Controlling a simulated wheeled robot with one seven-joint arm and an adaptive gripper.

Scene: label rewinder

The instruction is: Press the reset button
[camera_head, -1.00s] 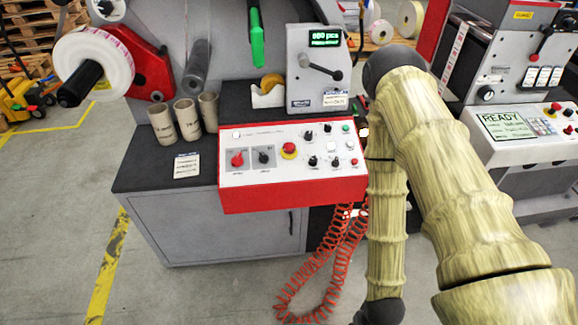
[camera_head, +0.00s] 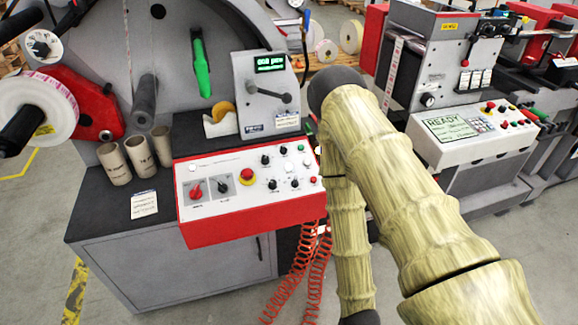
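A control panel with a white top and red front (camera_head: 262,222) sits at the front of the near machine. It carries a red emergency knob on a yellow ring (camera_head: 247,175), red and black rotary switches, several black knobs and several small buttons. Among these are a white square button (camera_head: 289,167), a green button (camera_head: 301,148) and a small red button (camera_head: 313,179). The labels are too small to read, so I cannot tell which is the reset button. My gripper is not visible.
A grey counter (camera_head: 100,205) holds cardboard cores (camera_head: 138,157) and a card (camera_head: 144,204). A counter box with a lever (camera_head: 267,94) stands behind the panel. Coiled red cables (camera_head: 300,275) hang below. A second machine's panel (camera_head: 470,135) reading READY is at right. Floor at lower left is open.

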